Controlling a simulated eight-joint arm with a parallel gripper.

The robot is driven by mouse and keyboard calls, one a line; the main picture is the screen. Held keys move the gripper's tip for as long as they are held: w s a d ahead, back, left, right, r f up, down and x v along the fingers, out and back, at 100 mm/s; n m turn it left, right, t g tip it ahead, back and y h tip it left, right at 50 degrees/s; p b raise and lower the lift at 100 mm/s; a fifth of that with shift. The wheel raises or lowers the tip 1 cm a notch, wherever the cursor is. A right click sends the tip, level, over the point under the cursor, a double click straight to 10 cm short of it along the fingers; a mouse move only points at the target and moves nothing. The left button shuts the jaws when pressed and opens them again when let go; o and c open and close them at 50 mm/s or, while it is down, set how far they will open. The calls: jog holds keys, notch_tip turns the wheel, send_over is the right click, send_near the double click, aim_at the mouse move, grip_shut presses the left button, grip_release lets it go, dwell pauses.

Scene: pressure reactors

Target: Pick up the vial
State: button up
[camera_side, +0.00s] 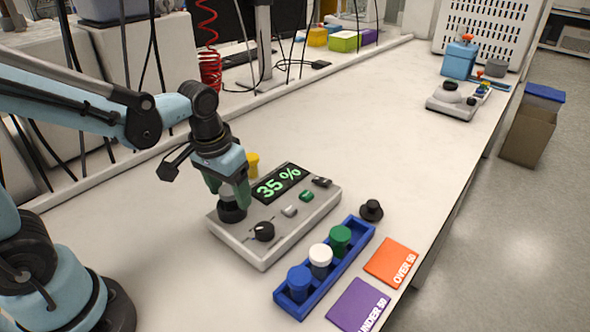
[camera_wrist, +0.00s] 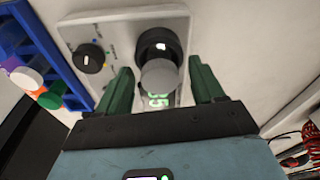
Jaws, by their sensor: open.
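The grey panel device (camera_side: 262,245) stands on the bench and its display (camera_side: 281,182) reads 35 %. A grey, round-topped piece (camera_wrist: 158,76), which looks like the vial, stands in the black round socket (camera_wrist: 172,38) of the device in the wrist view. My gripper (camera_side: 228,196) points down over the socket. In the wrist view my gripper (camera_wrist: 160,68) is open, with one green finger on each side of the grey piece and visible gaps between.
A blue rack (camera_side: 340,262) holds blue (camera_side: 299,281), white (camera_side: 320,258) and green (camera_side: 340,239) capped vials. A black lid-like piece (camera_side: 371,209) lies nearby. Orange (camera_side: 392,261) and purple (camera_side: 357,303) cards lie at the bench edge. A yellow cylinder (camera_side: 252,165) stands behind my gripper.

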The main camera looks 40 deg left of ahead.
jog(key=shift+f, duration=0.2)
jog(key=c, duration=1.2)
jog(key=shift+r, duration=0.15)
